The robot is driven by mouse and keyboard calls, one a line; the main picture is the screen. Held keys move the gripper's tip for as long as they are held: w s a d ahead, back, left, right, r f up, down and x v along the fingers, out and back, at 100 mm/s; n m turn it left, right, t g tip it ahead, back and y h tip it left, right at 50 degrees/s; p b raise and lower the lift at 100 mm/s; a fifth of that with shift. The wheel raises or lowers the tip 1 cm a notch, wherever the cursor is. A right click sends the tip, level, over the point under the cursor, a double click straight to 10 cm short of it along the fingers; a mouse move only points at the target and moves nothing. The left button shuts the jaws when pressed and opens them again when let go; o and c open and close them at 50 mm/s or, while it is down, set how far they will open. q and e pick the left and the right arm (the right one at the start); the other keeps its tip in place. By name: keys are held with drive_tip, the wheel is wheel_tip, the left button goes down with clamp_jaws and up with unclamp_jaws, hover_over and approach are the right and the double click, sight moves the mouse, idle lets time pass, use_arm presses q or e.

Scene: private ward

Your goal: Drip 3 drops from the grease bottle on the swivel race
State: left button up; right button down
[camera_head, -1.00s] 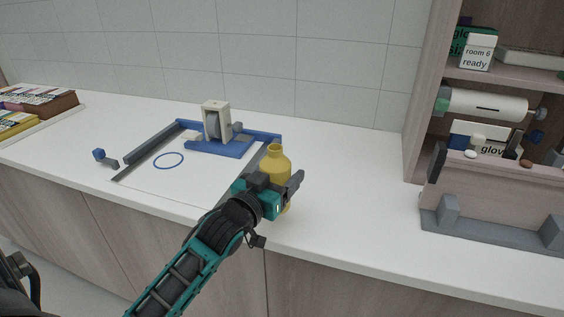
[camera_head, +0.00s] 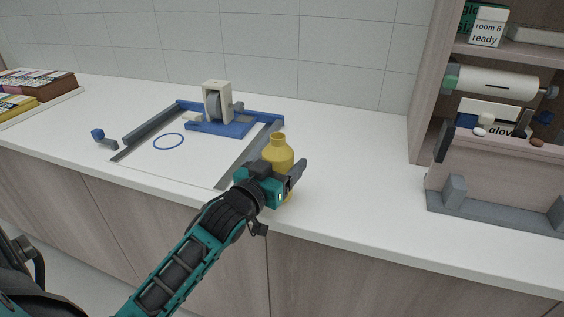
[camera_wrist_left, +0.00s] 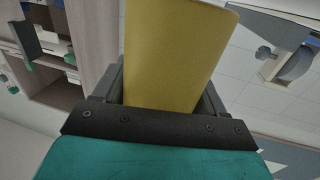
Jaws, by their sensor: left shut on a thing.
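A yellow bottle (camera_head: 279,154), which I take for the grease bottle, stands upright at the right of the blue and grey frame. My left gripper (camera_head: 284,183) is shut on its lower body. The yellow bottle (camera_wrist_left: 178,55) also fills the middle of the left wrist view between the two fingers (camera_wrist_left: 170,95). A caster-like piece with a grey wheel (camera_head: 213,104) in a cream fork sits on a blue base (camera_head: 222,129) at the back of the frame. I cannot make out the swivel race clearly. My right gripper is not in view.
A blue ring (camera_head: 169,141) lies on the white counter (camera_head: 350,190). A small blue-ended part (camera_head: 98,134) lies left of it. Books in a tray (camera_head: 40,90) are at far left. A wooden shelf unit (camera_head: 432,100) with a grey-based bin (camera_head: 490,210) stands at right.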

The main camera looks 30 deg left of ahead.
use_arm(q)
drive_tip(key=shift+f, duration=0.45)
drive_tip(key=o, duration=1.2)
drive_tip(key=shift+o, duration=0.2)
drive_tip(key=shift+s+d+p, duration=0.1)
drive_tip(key=shift+s+p, duration=0.35)
drive_tip(key=shift+s, duration=0.95)
drive_tip(key=s+p, duration=0.1)
drive_tip(key=s, duration=0.5)
drive_tip(key=shift+s+p, duration=0.15)
drive_tip(key=shift+p, duration=0.2)
